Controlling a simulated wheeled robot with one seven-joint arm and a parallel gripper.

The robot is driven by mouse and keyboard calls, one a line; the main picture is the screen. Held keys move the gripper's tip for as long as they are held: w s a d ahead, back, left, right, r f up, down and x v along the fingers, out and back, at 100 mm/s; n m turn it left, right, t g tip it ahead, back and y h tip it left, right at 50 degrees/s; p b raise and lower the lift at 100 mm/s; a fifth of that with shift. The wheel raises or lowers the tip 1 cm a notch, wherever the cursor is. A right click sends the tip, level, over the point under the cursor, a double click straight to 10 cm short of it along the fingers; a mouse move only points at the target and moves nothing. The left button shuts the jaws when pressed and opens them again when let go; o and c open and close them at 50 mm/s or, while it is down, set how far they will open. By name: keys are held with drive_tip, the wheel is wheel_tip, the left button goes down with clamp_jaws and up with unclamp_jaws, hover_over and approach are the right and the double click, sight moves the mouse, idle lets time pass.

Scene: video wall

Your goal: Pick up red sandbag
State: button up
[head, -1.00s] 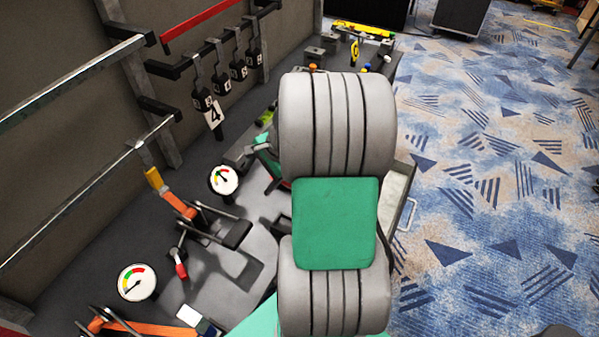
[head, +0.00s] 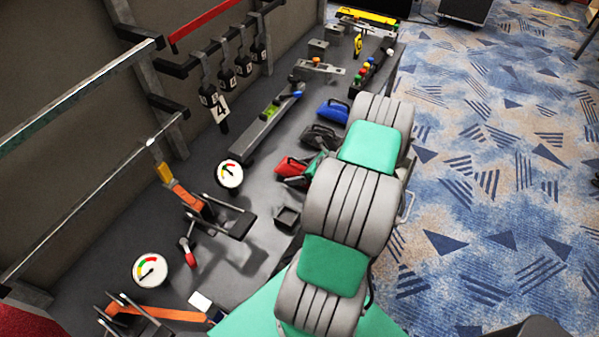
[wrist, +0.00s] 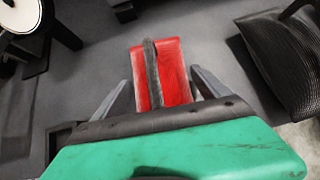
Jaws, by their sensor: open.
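The red sandbag (head: 289,168) lies on the grey bench, at the near end of a row of sandbags. In the wrist view the red sandbag (wrist: 175,72), with a dark strap along its top, shows between the two fingers of my gripper (wrist: 159,76). The fingers are apart, one at each side of the bag; I cannot tell whether they touch it. In the head view my green gripper (head: 316,164) is right beside the red sandbag, and my arm hides part of it.
A black sandbag (head: 320,138) and a blue sandbag (head: 333,111) lie just beyond. A small black square tray (head: 287,216) is nearer. A gauge (head: 229,174) and an orange clamp (head: 188,196) stand to the left. Blue carpet lies right of the bench.

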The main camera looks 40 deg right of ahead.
drive_tip(key=shift+c, duration=0.5)
clamp_jaws()
drive_tip(key=shift+w+d+r, duration=0.1)
drive_tip(key=shift+r, duration=0.05)
idle(0.4)
